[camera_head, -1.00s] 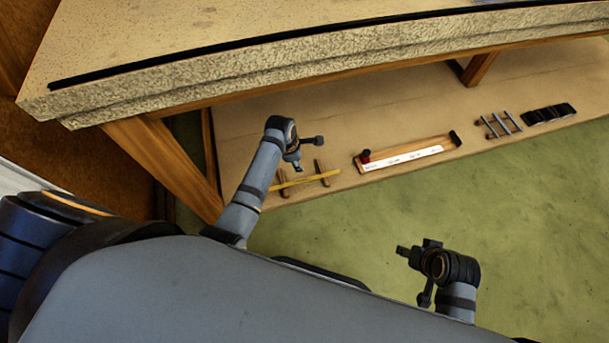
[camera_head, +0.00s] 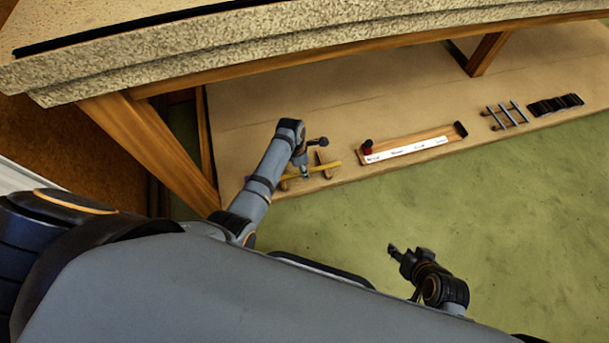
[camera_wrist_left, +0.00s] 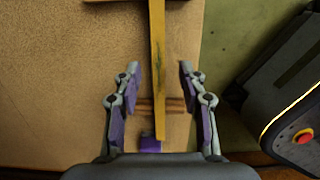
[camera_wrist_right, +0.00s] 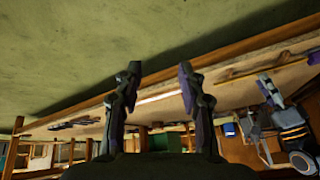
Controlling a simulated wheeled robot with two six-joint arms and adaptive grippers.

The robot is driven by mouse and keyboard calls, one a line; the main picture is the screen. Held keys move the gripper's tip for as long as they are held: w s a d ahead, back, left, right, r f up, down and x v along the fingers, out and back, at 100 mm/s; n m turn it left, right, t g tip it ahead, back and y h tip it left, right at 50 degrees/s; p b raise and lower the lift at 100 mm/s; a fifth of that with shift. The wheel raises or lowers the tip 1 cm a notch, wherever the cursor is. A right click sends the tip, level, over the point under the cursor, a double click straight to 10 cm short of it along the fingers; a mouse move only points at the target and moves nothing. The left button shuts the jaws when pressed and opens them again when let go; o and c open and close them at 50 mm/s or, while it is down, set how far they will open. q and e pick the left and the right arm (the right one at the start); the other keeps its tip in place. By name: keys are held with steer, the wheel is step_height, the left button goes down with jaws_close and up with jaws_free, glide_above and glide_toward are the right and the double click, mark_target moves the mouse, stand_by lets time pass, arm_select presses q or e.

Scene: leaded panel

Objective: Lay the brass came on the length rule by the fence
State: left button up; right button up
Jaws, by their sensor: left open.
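The brass came (camera_head: 328,166) is a thin yellow bar lying across two short wooden rests on the low shelf. My left gripper (camera_head: 303,168) is down at the came. In the left wrist view, the open left gripper (camera_wrist_left: 158,75) has one finger on each side of the came (camera_wrist_left: 157,40), with gaps between. The white length rule (camera_head: 405,150) lies in a wooden frame to the right, with a dark block at each end and red at the left one. I cannot tell which part is the fence. My right gripper (camera_wrist_right: 158,70) is open and empty, out over the green floor.
A rack of grey rods (camera_head: 506,115) and a row of black pieces (camera_head: 555,104) lie farther right on the shelf. The thick stone-edged bench top (camera_head: 250,50) overhangs the shelf, with a wooden leg (camera_head: 145,140) at left. The green floor is clear.

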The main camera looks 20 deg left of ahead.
arm_select(q)
steer(key=shift+w+d+f+b, duration=0.15)
steer(key=shift+f+b, duration=0.35)
steer(key=shift+f, duration=0.3)
jaws_close()
arm_select(e)
steer(key=w+r+t, duration=0.5)
steer(key=w+r, duration=0.3)
steer(key=w, duration=0.1)
steer(key=shift+w+d, duration=0.25)
steer(key=shift+d, duration=0.2)
